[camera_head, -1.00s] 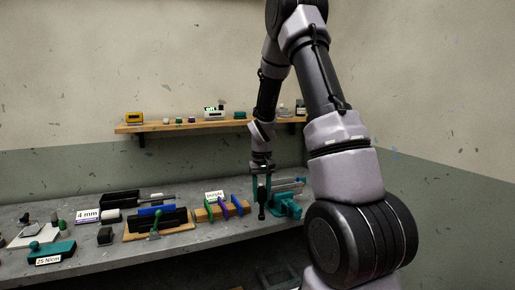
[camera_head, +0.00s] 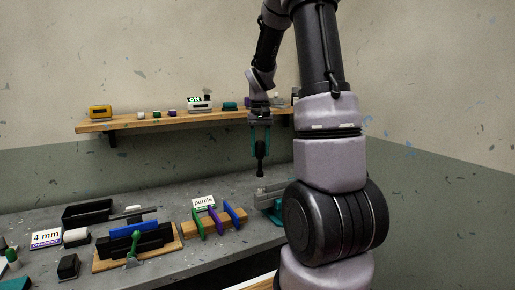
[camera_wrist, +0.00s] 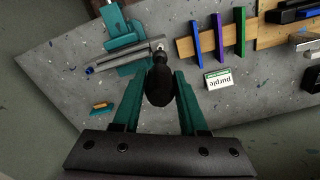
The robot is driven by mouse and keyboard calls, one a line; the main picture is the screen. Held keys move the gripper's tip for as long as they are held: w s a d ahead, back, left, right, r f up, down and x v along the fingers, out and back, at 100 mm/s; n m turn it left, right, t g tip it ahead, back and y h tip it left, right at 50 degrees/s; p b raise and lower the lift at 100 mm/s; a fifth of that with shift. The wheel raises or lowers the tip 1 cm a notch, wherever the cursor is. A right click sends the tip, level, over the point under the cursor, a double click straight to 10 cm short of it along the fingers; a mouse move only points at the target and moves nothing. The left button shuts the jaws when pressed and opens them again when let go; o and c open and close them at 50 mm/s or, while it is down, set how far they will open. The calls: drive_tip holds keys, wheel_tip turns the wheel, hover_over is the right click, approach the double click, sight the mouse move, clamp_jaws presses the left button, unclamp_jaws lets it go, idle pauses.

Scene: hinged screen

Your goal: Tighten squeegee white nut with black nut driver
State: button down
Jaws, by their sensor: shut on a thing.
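My gripper (camera_head: 260,146) is shut on the black nut driver (camera_head: 260,162), which hangs upright below the teal fingers. In the wrist view, the driver's dark rounded handle (camera_wrist: 160,82) is between the fingertips (camera_wrist: 162,84). A teal vise (camera_head: 268,203) stands on the bench below and a little right of the driver; it also shows in the wrist view (camera_wrist: 122,30). A long grey bar (camera_wrist: 125,56), seemingly the squeegee, lies across the vise. The driver hides part of it near its end. I cannot make out the white nut. The driver appears above the bar; contact is unclear.
A wooden rack (camera_head: 238,219) with green, purple and blue upright pieces stands left of the vise, behind it a "purple" sign (camera_head: 204,201). Further left are a black holder (camera_head: 140,243) and a "4 mm" sign (camera_head: 46,238). A wooden shelf (camera_head: 180,118) hangs above.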

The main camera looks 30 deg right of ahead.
sight(260, 161)
drive_tip(key=shift+r, duration=0.15)
drive_tip(key=shift+f, duration=2.15)
drive_tip(key=shift+f, duration=0.35)
drive_tip(key=shift+f, duration=0.55)
drive_tip(key=shift+f, duration=0.1)
